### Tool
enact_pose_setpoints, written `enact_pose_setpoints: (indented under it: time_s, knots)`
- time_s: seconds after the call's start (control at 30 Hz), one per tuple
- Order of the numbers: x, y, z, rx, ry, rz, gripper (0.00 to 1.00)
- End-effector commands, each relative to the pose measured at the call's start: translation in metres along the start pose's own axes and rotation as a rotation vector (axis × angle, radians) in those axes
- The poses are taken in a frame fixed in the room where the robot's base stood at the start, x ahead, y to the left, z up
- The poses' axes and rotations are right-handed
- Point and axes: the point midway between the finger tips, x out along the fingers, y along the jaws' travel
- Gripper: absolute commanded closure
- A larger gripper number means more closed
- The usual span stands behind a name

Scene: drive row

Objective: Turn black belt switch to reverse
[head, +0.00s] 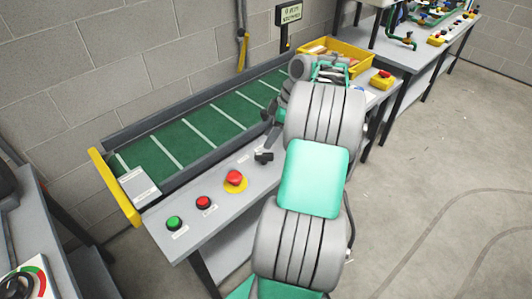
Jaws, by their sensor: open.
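The black belt switch (263,157) is a small dark knob on the grey front panel of the conveyor table, right of the red and green buttons. Its exact setting is too small to read. My arm reaches up over the table from the bottom, and my gripper (268,125) shows as dark parts at the arm's left edge, just above and slightly right of the switch in the picture. It is open and appears apart from the switch. My arm hides part of the gripper and the panel to the right.
A green conveyor belt (209,124) with white stripes runs behind the panel. A green button (174,223), a red button (204,203) and a red emergency stop on yellow (235,179) sit left of the switch. A yellow bin (346,58) stands at the belt's far end. Floor is clear at right.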

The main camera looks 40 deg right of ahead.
Motion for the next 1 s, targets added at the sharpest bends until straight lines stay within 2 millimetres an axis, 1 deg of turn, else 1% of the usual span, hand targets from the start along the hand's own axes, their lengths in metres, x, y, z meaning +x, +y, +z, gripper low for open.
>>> enact_pose_setpoints:
  time_s: [0.03, 0.1, 0.17, 0.4, 0.5, 0.63, 0.83, 1.0]
  knots:
    - [0.001, 0.004, 0.014, -0.019, 0.007, 0.000, 0.55]
    - [0.004, 0.005, 0.020, -0.038, 0.011, -0.001, 0.55]
    - [0.011, 0.006, 0.020, -0.041, 0.012, -0.001, 0.55]
    - [0.055, 0.005, 0.019, -0.038, 0.010, 0.000, 0.55]
    - [0.068, 0.006, 0.019, -0.036, 0.011, 0.002, 0.55]
    - [0.075, 0.006, 0.019, -0.037, 0.009, 0.003, 0.55]
    - [0.076, 0.006, 0.019, -0.036, 0.009, 0.003, 0.55]
    - [0.076, 0.006, 0.019, -0.035, 0.009, 0.003, 0.68]
